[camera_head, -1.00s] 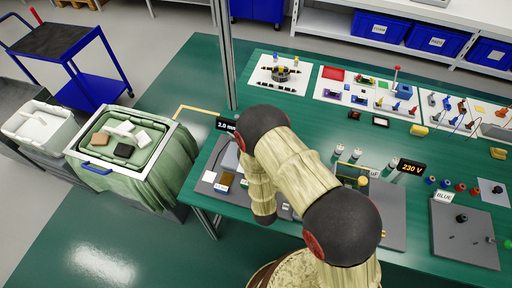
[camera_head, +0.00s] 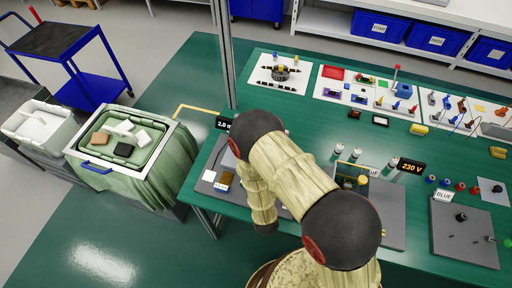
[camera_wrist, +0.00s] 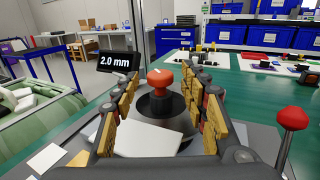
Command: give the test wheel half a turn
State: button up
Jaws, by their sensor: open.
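A white plate (camera_wrist: 150,141) lies in front of the round body. In the head view my arm hides the gripper and the knob.
A "2.0 mm" display (camera_wrist: 118,60) stands behind left of the knob. A red-balled lever (camera_wrist: 292,119) rises at right. The green bench (camera_head: 300,140) carries a "230 V" display (camera_head: 411,166) and several small parts. A grey-green bin (camera_head: 80,160) stands left of the bench.

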jog(key=s, duration=0.8)
jog(key=shift+s+d, duration=0.3)
jog(key=shift+o, duration=0.4)
